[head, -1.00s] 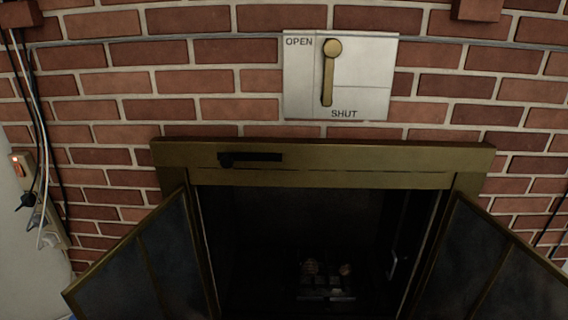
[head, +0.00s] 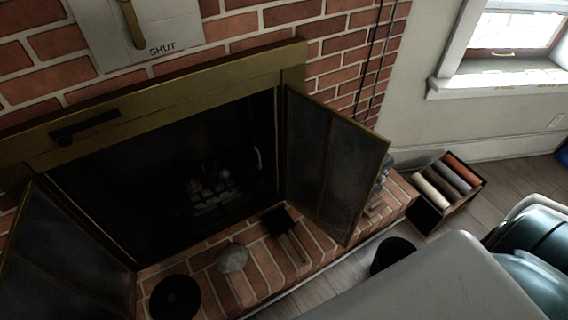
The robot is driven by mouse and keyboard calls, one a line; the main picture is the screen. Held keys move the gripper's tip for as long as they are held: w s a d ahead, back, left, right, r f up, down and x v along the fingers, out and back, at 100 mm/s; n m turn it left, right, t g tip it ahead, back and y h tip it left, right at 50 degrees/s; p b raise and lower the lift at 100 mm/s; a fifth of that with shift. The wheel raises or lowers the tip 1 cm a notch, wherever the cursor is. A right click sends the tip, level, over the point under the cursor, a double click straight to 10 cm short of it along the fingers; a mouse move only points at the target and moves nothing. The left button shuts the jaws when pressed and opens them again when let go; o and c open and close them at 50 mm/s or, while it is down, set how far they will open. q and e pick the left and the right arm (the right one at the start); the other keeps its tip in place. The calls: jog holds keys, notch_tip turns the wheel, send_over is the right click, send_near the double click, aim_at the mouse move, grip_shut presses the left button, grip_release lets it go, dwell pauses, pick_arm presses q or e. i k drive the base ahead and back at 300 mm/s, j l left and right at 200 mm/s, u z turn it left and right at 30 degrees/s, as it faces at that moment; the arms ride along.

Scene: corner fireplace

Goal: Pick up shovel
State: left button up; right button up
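A dark, flat-headed tool that looks like the shovel (head: 279,221) lies on the brick hearth in front of the open fireplace, in the head view. Its short, thin handle points down and to the right, close to the right glass door. Neither of my grippers shows in the head view.
The fireplace's right door (head: 335,165) and left door (head: 65,265) stand open over the brick hearth (head: 262,268). A grey stone-like lump (head: 232,257) and a dark round object (head: 176,297) lie left of the tool. A box of rolls (head: 446,188) stands at right.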

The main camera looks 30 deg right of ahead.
aim_at(278, 221)
jog(key=z, duration=0.8)
